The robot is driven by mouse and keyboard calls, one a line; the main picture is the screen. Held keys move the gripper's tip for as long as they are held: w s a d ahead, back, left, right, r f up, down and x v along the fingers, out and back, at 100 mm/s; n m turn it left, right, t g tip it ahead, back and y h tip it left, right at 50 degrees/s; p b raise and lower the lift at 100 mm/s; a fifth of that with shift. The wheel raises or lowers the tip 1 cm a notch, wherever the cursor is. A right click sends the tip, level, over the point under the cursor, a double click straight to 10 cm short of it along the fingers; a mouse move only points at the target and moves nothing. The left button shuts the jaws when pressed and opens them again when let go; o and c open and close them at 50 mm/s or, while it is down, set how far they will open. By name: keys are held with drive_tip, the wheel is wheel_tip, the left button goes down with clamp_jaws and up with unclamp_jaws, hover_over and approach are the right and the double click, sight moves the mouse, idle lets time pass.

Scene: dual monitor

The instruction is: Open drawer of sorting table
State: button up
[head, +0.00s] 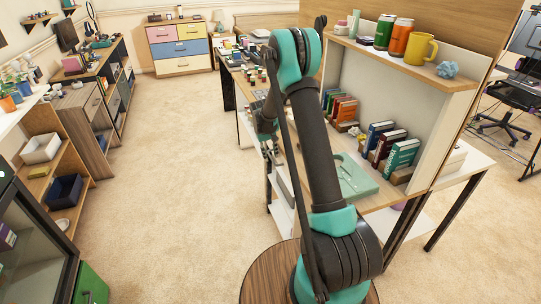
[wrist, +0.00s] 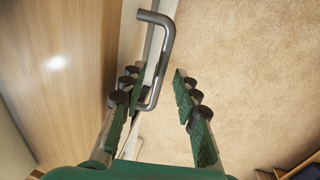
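A grey metal bar handle (wrist: 168,55) shows in the wrist view, fixed to a pale front edge beside a wood-grain panel (wrist: 65,60). I take it for the drawer's handle. My gripper (wrist: 157,82) is open, with its green-padded fingers spread. The lower end of the handle lies between the fingers, closer to the left one; I cannot tell whether they touch. In the head view my gripper (head: 269,158) hangs by the left edge of the table with shelves (head: 385,208). My arm hides most of that side, and no drawer front shows clearly.
A teal tray (head: 357,190) lies on the table top. Open carpet (head: 170,160) lies left of my arm. Shelves with bins (head: 41,148) line the left wall.

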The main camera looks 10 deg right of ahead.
clamp_jaws()
idle(0.6)
drive_tip(key=s+a, duration=0.2)
drive_tip(key=a, duration=1)
drive_tip(key=s+a, duration=0.3)
drive_tip(key=a, duration=1)
drive_tip(key=shift+a, duration=0.1)
unclamp_jaws()
